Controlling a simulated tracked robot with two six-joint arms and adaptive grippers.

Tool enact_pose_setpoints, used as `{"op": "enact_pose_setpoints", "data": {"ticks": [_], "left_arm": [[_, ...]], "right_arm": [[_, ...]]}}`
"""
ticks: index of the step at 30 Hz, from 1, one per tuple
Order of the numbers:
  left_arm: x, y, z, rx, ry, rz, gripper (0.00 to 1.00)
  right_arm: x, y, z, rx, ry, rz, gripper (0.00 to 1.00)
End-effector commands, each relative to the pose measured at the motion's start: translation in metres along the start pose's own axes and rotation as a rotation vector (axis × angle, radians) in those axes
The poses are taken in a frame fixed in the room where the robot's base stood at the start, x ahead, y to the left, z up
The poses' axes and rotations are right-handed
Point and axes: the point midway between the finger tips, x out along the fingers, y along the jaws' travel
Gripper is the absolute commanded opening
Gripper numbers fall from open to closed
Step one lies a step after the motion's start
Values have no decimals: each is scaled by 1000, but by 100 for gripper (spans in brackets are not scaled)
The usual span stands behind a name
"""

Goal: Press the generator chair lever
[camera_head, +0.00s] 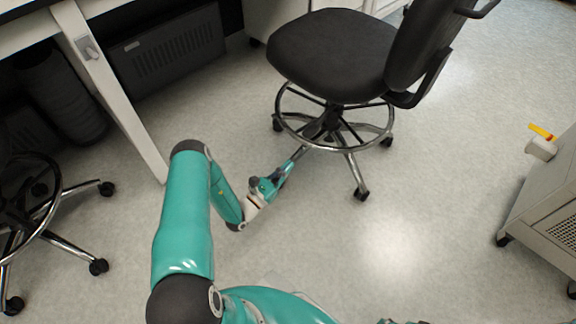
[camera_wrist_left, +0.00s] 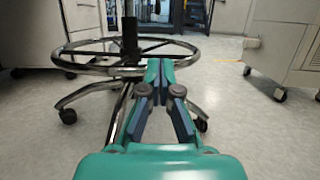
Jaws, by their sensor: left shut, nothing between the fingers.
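A black office chair (camera_head: 330,55) stands at the top centre of the head view, with a chrome foot ring and a castered base. In the left wrist view its foot ring (camera_wrist_left: 100,66) and dark centre column (camera_wrist_left: 130,40) show. I cannot make out a lever under the seat. My left gripper (camera_head: 290,167) is shut and empty, low beside the chair's base and pointing toward it. In the left wrist view the gripper's fingertips (camera_wrist_left: 160,64) meet in front of the ring's right part. I cannot tell whether they touch it. My right gripper is not in view.
A grey wheeled cabinet (camera_head: 545,205) with a yellow-tipped part (camera_head: 541,132) stands at the right. A white bench leg (camera_head: 120,100) and a second chair's base (camera_head: 45,215) are at the left. The floor (camera_head: 420,220) between chair and cabinet is clear.

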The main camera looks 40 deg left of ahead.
Motion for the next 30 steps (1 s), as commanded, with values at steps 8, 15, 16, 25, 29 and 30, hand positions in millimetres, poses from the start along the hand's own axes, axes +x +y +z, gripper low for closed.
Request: {"op": "enact_pose_setpoints", "data": {"ticks": [8,15,16,25,29,30], "left_arm": [[57,-2,-1,2,-5,-5,0],[84,0,20,0,-1,-2,0],[85,0,24,1,-2,-2,0],[88,-1,39,0,0,-2,0],[88,-1,39,-1,0,-2,0],[88,-1,39,-1,0,-2,0]], "right_arm": [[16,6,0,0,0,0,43],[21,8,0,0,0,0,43],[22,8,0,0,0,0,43],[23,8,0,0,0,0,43],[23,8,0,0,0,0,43],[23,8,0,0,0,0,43]]}}
